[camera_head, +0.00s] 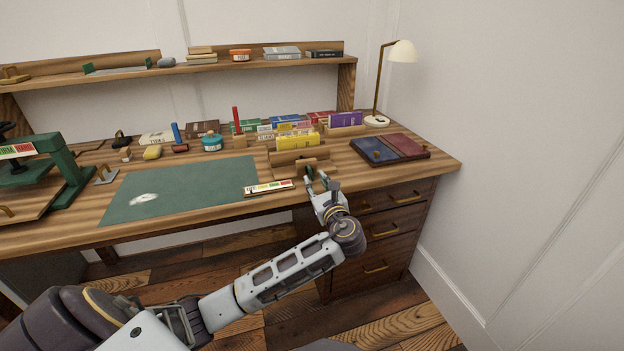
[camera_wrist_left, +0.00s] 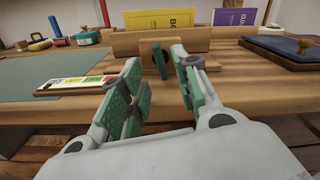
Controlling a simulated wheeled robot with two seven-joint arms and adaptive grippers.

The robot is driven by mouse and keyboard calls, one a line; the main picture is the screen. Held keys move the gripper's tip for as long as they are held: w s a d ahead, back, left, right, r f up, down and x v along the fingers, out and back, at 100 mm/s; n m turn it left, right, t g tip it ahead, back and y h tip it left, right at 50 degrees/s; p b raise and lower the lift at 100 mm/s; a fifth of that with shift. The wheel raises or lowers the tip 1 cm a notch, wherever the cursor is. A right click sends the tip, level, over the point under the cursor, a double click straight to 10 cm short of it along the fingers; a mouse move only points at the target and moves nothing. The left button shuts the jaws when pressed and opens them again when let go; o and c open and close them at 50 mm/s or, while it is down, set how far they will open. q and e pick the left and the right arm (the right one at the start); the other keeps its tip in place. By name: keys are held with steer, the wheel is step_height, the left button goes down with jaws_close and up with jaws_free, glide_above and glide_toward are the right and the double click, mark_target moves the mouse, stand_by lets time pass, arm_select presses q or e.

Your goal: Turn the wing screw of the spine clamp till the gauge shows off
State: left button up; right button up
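The wooden spine clamp (camera_head: 290,157) stands near the front right of the desk, with a yellow book (camera_head: 298,142) upright at it. In the left wrist view the dark green wing screw (camera_wrist_left: 160,59) sits on the clamp's front, its wing roughly upright. My left gripper (camera_head: 321,183) is at the desk's front edge; in the wrist view its green-padded fingers (camera_wrist_left: 160,80) are spread, with the screw ahead in the gap and no visible contact. The gauge strip (camera_head: 269,188) with coloured fields lies left of the clamp; its reading is too small to tell. My right gripper is not in view.
A blue and dark red tray (camera_head: 390,149) lies right of the clamp. A purple book (camera_head: 345,120) stands behind. A green mat (camera_head: 185,190) covers the middle of the desk. A green press (camera_head: 62,165) stands far left, a lamp (camera_head: 402,52) back right.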

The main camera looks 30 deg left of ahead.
mark_target(312, 175)
arm_select(q)
steer(key=shift+b+x, duration=0.65)
steer(key=shift+x, duration=1.9)
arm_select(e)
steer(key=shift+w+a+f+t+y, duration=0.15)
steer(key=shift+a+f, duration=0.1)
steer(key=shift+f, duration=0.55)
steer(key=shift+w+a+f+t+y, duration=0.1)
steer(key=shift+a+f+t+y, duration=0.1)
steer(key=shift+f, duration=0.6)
arm_select(q)
jaws_close()
